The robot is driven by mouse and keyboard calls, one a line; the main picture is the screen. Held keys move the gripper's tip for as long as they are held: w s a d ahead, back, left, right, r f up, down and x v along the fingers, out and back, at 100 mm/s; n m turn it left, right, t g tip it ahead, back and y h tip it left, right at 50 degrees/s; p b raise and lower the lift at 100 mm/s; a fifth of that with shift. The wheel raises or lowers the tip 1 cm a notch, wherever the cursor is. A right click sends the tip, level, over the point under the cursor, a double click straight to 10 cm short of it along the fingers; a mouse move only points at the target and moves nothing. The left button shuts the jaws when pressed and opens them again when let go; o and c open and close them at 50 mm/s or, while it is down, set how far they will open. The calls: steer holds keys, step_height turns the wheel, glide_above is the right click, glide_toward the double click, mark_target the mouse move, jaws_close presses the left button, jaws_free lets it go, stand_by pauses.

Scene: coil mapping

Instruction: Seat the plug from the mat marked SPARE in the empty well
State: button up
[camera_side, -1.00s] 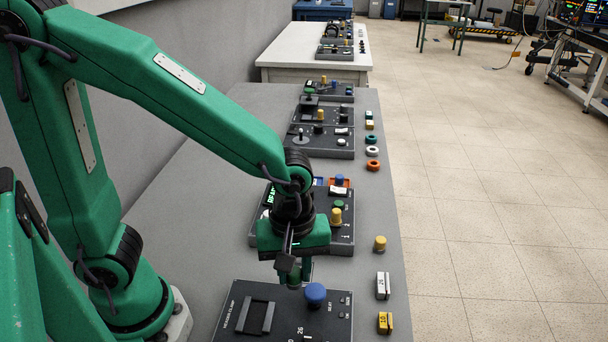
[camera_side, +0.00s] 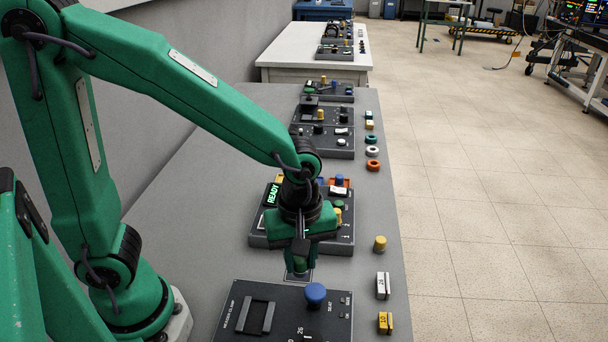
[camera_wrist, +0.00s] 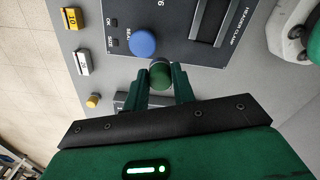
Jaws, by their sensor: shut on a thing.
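My gripper (camera_wrist: 162,82) is shut on a green round-topped plug (camera_wrist: 160,74), held between its two fingers in the wrist view. In the side view my gripper (camera_side: 300,262) hangs over the bench between two dark panels, near a thin outlined mat (camera_side: 312,279) that it partly covers. I cannot read the mat's marking or tell the gap below the plug. The far panel (camera_side: 343,246) has a lit READY screen (camera_side: 273,194) and coloured plugs, partly hidden by my gripper. I cannot make out an empty well.
The near panel (camera_side: 238,322), marked HEADER CLAMP, has a tall blue knob (camera_side: 316,294) close to my gripper. A yellow plug (camera_side: 380,243), a white block (camera_side: 383,285) and a yellow block (camera_side: 385,322) stand along the right bench edge. More panels are farther back.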

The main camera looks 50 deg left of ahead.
steer(key=w+a+n, duration=0.7)
steer(key=w+a, duration=0.5)
steer(key=a, duration=0.3)
steer(key=shift+a+n, duration=0.15)
steer(key=shift+n, duration=0.25)
steer(key=shift+w+f, duration=0.1)
steer(key=shift+f, duration=0.2)
steer(key=shift+f, duration=2.6)
steer(key=shift+f, duration=0.55)
steer(key=o, duration=1.5)
steer(key=shift+o, duration=0.2)
